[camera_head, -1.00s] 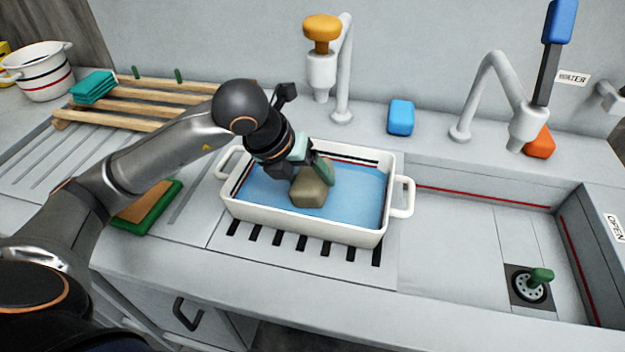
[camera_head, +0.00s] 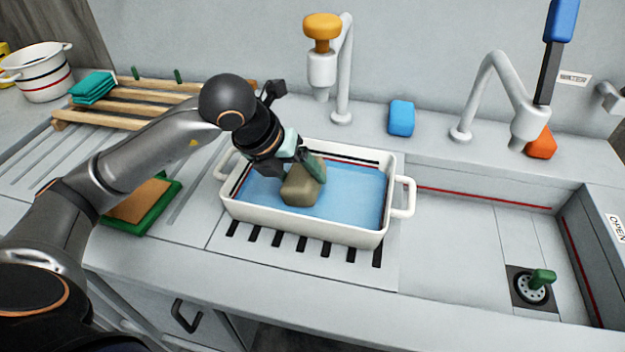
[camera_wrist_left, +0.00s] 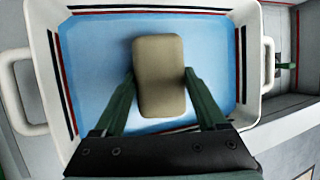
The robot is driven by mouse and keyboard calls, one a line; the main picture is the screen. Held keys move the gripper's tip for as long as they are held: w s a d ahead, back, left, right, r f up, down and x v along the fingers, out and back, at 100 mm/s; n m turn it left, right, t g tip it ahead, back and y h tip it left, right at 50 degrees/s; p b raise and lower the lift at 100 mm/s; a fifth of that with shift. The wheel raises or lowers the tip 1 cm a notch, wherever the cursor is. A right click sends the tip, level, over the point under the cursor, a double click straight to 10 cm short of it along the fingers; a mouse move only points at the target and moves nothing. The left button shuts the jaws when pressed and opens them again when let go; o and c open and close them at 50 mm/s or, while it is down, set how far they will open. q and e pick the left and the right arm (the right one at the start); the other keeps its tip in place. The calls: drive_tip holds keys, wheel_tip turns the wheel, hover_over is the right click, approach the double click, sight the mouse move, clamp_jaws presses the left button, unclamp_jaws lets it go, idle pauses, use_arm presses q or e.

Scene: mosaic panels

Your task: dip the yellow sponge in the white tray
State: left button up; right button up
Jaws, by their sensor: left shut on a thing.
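The white tray (camera_head: 300,224) stands on the counter left of the sink basin and holds blue water (camera_head: 358,195). The sponge (camera_head: 300,189) shows as an olive-tan block, not bright yellow. My left gripper (camera_head: 296,166) is shut on it and holds it tilted inside the tray's outline. In the left wrist view the sponge (camera_wrist_left: 159,75) sits between the two green fingers, with the blue water behind it. I cannot tell whether its lower face touches the water. My right gripper is not in view.
A green-rimmed brown pad (camera_head: 140,205) lies left of the tray. A wooden rack (camera_head: 125,105) with teal cloths (camera_head: 92,87) is at the back left. A tap with an orange knob (camera_head: 322,30) and a blue block (camera_head: 401,118) stand behind. The sink basin (camera_head: 460,240) is right.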

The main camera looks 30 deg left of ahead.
sight(300, 174)
use_arm(q)
wheel_tip(300, 174, up, 2)
drive_tip(key=shift+r+p, duration=0.1)
drive_tip(key=shift+p, duration=0.35)
drive_tip(key=shift+r+p, duration=0.5)
drive_tip(key=shift+r, duration=0.1)
drive_tip(key=shift+r+p, duration=0.5)
drive_tip(key=shift+r, duration=0.2)
wheel_tip(300, 174, up, 2)
drive_tip(key=shift+p, duration=0.7)
drive_tip(key=shift+r+p, duration=1.2)
drive_tip(key=shift+r, duration=0.45)
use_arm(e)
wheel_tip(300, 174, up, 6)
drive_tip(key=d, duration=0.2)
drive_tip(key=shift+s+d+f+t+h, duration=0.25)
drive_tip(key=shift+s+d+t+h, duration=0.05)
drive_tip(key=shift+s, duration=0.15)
